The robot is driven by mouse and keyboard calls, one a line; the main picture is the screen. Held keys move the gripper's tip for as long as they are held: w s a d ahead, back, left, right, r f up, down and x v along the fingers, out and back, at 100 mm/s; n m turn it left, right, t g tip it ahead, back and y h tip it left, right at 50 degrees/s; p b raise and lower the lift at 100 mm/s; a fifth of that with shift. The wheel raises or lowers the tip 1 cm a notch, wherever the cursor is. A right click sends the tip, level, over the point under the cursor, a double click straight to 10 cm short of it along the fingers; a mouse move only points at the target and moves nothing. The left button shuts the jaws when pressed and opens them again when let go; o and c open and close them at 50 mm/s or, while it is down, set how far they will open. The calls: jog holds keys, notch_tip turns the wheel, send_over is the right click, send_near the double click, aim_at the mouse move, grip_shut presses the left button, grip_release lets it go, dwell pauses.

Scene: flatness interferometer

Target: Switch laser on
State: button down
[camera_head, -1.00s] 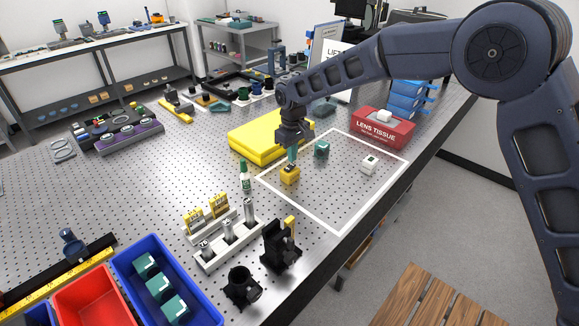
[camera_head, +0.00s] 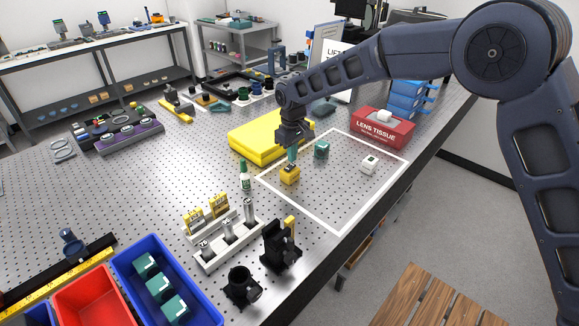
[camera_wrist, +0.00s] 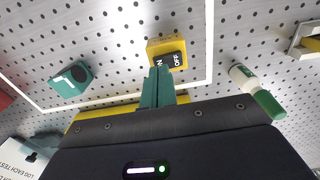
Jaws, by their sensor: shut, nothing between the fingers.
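The laser switch is a yellow box (camera_head: 289,175) on the perforated table, at the left edge of the white outlined square. In the wrist view the yellow box (camera_wrist: 168,53) has a dark rocker (camera_wrist: 176,60) with white lettering; OFF is readable, and the other label is partly covered. My gripper (camera_head: 292,158) points down just over the box. Its teal fingers (camera_wrist: 157,78) are shut together with nothing between them. Their tips overlap the ON side of the rocker in the wrist view; whether they touch it I cannot tell.
A green-and-white bottle (camera_head: 244,176) stands left of the switch. A yellow case (camera_head: 250,141) lies behind, and a red lens tissue box (camera_head: 384,128) is at the right.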

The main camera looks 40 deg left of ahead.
jog(key=shift+f, duration=0.95)
dwell(0.6)
jog(key=shift+r, duration=3.55)
